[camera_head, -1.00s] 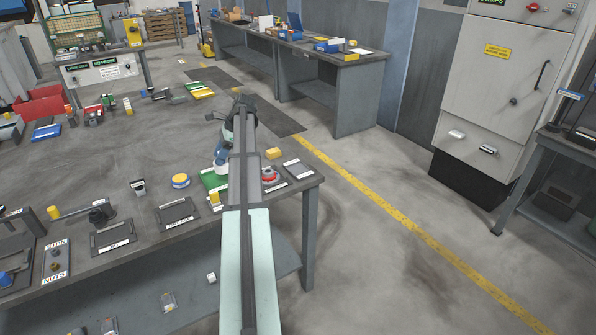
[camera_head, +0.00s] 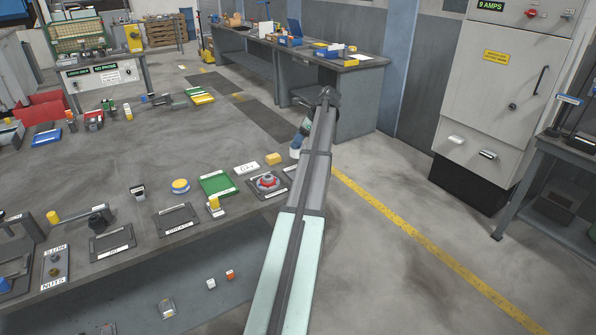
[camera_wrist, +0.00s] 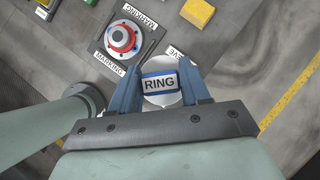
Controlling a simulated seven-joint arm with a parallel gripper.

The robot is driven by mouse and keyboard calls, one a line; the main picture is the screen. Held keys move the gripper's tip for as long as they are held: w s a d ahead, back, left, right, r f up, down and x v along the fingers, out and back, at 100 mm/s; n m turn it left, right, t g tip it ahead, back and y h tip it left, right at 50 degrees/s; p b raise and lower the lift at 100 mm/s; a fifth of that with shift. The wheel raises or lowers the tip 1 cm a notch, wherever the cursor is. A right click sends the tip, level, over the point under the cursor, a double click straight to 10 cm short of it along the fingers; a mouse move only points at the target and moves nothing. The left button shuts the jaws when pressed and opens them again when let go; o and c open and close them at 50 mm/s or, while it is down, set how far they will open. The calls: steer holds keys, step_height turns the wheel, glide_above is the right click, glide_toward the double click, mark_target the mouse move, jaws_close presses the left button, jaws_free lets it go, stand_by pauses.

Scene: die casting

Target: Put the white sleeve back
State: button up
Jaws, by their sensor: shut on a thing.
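The white sleeve (camera_wrist: 164,99) is between the two blue fingers of my gripper (camera_wrist: 160,80) in the wrist view. It has a blue band and a label reading RING facing the camera. In the head view my gripper (camera_head: 302,135) is near the table's right edge, with the white sleeve (camera_head: 295,153) showing low beside my arm. A dark place with a label ending in EVE (camera_wrist: 177,55) lies just beyond the sleeve in the wrist view, mostly hidden by the sleeve and fingers. I cannot tell whether the sleeve touches the table.
A dark marking holder (camera_head: 267,184) with a red and grey round part stands left of my arm, and also shows in the wrist view (camera_wrist: 122,38). A yellow block (camera_head: 273,159) and green tray (camera_head: 217,184) are close by. The floor is beyond the table's right edge.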

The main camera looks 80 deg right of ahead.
steer(key=shift+f, duration=4.8)
steer(key=shift+f, duration=0.1)
steer(key=o, duration=1.3)
steer(key=v, duration=1.2)
steer(key=shift+w+a, duration=0.1)
